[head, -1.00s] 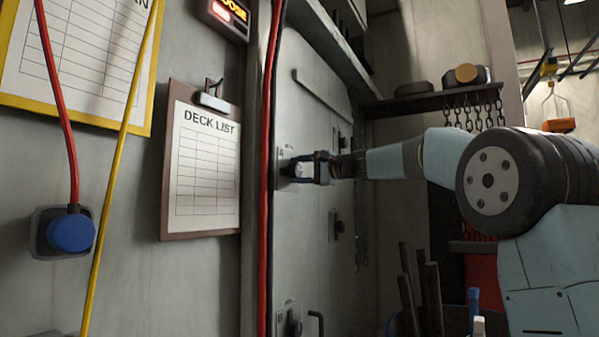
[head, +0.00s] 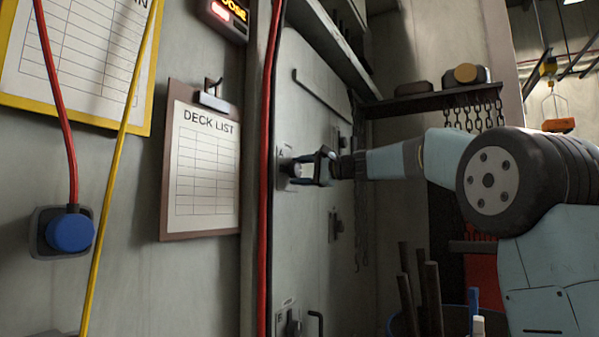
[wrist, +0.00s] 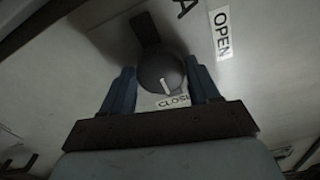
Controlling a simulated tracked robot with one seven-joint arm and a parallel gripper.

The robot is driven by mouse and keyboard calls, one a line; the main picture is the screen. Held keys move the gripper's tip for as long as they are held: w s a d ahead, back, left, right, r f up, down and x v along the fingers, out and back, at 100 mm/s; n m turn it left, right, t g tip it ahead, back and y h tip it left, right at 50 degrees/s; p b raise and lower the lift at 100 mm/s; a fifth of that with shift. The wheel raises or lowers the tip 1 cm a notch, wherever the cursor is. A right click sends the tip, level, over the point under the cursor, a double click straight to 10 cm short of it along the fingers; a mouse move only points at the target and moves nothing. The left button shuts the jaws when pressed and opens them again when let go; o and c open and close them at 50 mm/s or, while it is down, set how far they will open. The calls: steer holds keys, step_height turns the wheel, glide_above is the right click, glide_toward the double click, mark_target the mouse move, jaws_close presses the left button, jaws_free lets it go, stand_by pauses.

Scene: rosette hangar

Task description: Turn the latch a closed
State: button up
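Latch a is a dark round knob with a white pointer mark, on the grey wall panel; the wrist view shows it in the middle (wrist: 158,68). Its mark points down toward the CLOSED label (wrist: 173,101), which is partly hidden. The OPEN label (wrist: 222,33) is to the upper right. My gripper (wrist: 160,80) has one blue finger on each side of the knob, close against it with no clear gap. In the head view, my gripper (head: 298,171) is at latch a, against the panel, and the fingers hide most of the knob.
A second latch (head: 337,226) is lower on the panel and another (head: 291,323) near the bottom. A red cable (head: 268,180) hangs just left of the panel. A shelf (head: 430,101) with hanging chains is behind my arm. Dark rods (head: 432,295) stand below it.

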steer(key=shift+o, duration=0.8)
steer(key=shift+w+f, duration=0.1)
steer(key=shift+w, duration=0.05)
steer(key=shift+o, duration=0.9)
steer(key=v, duration=1.3)
steer(key=shift+d, duration=0.35)
steer(key=shift+s, duration=0.25)
steer(key=s+d+f+n+g+h, duration=0.1)
steer(key=s+d+f+h, duration=0.3)
steer(key=s+f, duration=0.8)
steer(key=s+d+f+n+h, duration=0.4)
steer(key=s+d+f+h, duration=0.1)
steer(key=s+f, duration=0.8)
steer(key=s+d+f+n+g+h, duration=0.1)
steer(key=s+d+f+h, duration=0.4)
steer(key=s+f, duration=0.8)
steer(key=shift+d+n+g+h, duration=0.2)
steer(key=shift+n+g+h, duration=0.1)
steer(key=shift+n+h, duration=0.65)
